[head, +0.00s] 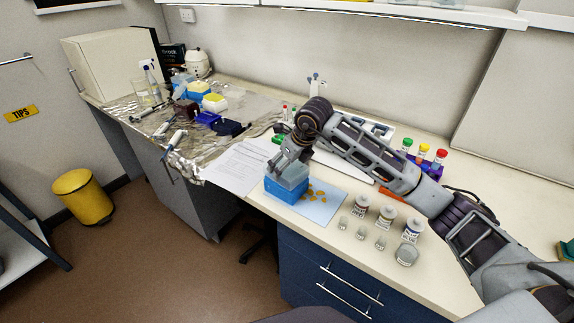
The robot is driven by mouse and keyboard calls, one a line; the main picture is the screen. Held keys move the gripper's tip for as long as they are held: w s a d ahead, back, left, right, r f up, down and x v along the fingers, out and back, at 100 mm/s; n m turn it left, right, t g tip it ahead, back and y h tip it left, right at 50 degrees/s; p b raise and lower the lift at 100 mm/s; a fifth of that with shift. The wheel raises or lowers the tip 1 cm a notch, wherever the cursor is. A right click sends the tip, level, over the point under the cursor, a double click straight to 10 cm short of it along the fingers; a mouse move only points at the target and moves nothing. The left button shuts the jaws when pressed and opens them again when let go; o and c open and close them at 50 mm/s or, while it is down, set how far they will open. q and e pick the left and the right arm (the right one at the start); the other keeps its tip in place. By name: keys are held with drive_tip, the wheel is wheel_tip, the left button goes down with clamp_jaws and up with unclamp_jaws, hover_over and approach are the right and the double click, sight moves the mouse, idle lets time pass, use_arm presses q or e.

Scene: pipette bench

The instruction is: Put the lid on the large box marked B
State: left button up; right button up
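A blue box (285,192) stands on the bench near its front edge, at the corner of a pale blue mat. A greyish see-through lid (291,176) is at its top; I cannot tell if it is fully seated. No letter B is readable on the box. My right gripper (283,164) points down at the lid, touching it or very close. Its fingers are small and partly blend with the lid, so I cannot tell if they are shut on it. My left gripper is out of view.
The pale blue mat (325,207) holds small orange pieces. Several jars (387,215) and small glass vials stand to its right. Paper sheets (240,166) lie left of the box. Tubes with coloured caps (423,158) stand behind my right arm. Foil-covered bench clutter fills the far left.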

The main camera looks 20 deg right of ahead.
drive_tip(key=shift+s+f, duration=0.25)
drive_tip(key=shift+f, duration=0.55)
drive_tip(key=o, duration=1)
drive_tip(key=shift+o, duration=0.5)
drive_tip(key=shift+w+d, duration=0.1)
drive_tip(key=shift+w, duration=0.25)
drive_tip(key=shift+s+r, duration=0.15)
drive_tip(key=shift+r, duration=0.2)
drive_tip(key=shift+d+r, duration=0.1)
drive_tip(key=shift+r, duration=0.3)
drive_tip(key=v, duration=1)
drive_tip(key=shift+s+r, duration=0.2)
drive_tip(key=shift+r, duration=0.1)
clamp_jaws()
